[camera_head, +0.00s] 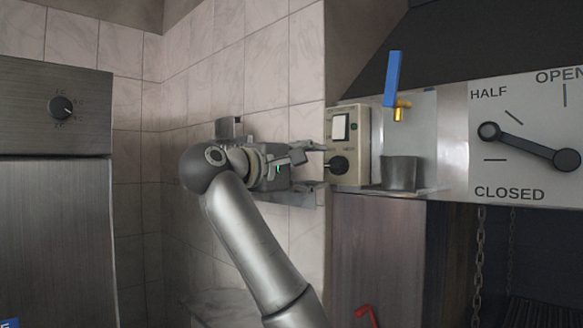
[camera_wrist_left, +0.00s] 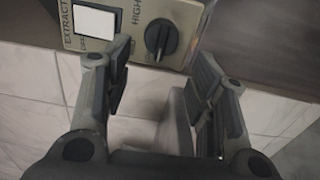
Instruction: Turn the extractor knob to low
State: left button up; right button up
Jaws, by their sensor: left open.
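The extractor control box (camera_head: 358,121) is a beige panel on the wall edge, with a white switch (camera_head: 341,128) above a black round knob (camera_head: 339,165). My right gripper is not in view.
A blue-handled tap (camera_head: 394,80) and a metal cup (camera_head: 401,173) on a small ledge are right of the box. Further right is a damper plate (camera_head: 520,100) with a dark lever (camera_head: 528,147). A steel cabinet with a dial (camera_head: 60,107) stands left.

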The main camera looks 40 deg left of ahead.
pick_arm(q)
jog(key=s+a, duration=0.1)
jog(key=s, duration=0.5)
jog(key=shift+a+r, duration=0.15)
jog(key=shift+s, duration=0.1)
jog(key=shift+s+d, duration=0.25)
jog(key=shift+d, duration=0.15)
jog(key=shift+w, duration=0.1)
